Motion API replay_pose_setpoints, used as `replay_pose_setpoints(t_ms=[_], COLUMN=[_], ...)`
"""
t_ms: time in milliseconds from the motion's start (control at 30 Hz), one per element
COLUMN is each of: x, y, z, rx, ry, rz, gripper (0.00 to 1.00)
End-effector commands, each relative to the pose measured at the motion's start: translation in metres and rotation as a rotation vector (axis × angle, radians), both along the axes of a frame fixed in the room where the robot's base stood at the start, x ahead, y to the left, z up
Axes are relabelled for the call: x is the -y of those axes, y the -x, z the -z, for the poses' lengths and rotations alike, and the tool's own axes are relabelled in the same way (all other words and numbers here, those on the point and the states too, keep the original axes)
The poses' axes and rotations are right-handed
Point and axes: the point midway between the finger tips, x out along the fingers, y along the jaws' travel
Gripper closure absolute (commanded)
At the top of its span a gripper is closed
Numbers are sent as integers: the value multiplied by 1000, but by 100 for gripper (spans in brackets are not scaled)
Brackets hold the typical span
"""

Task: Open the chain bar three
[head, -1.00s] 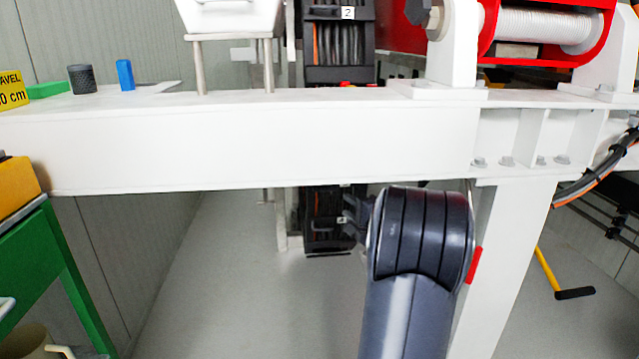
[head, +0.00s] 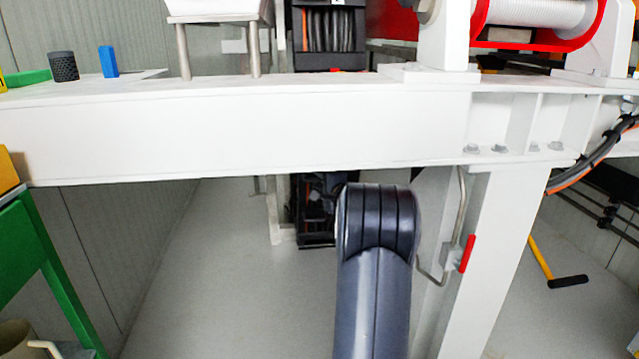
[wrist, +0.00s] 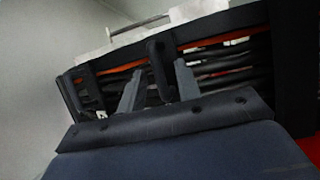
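A black cable chain (head: 316,236) with dark and orange cables hangs below the white beam in the head view, partly hidden by my arm. In the wrist view the chain (wrist: 85,93) fills the middle and right, its cables crossed by dark bars. A dark upright bar (wrist: 157,68) stands out between my gripper's fingers; I cannot read a number on it. My gripper (wrist: 160,72) is open, with one grey finger on each side of this bar. A gap shows beside the right finger; contact is unclear. In the head view my arm largely hides the gripper.
A white beam (head: 240,135) runs across above my arm, with a white leg (head: 490,250) to the right. A red-handled part (head: 467,253) is on this leg. A green frame (head: 45,250) stands left. Floor (head: 220,270) is clear left of my arm.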

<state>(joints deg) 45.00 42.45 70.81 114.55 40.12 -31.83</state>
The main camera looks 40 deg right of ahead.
Motion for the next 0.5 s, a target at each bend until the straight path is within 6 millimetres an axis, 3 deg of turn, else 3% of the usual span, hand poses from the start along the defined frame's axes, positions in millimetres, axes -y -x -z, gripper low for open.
replay_pose_setpoints(t_ms=[233,500], x=[0,0], y=[-1,0], z=[0,0], rx=[-1,-1], ry=[0,0], rz=[0,0], gripper=[68,90])
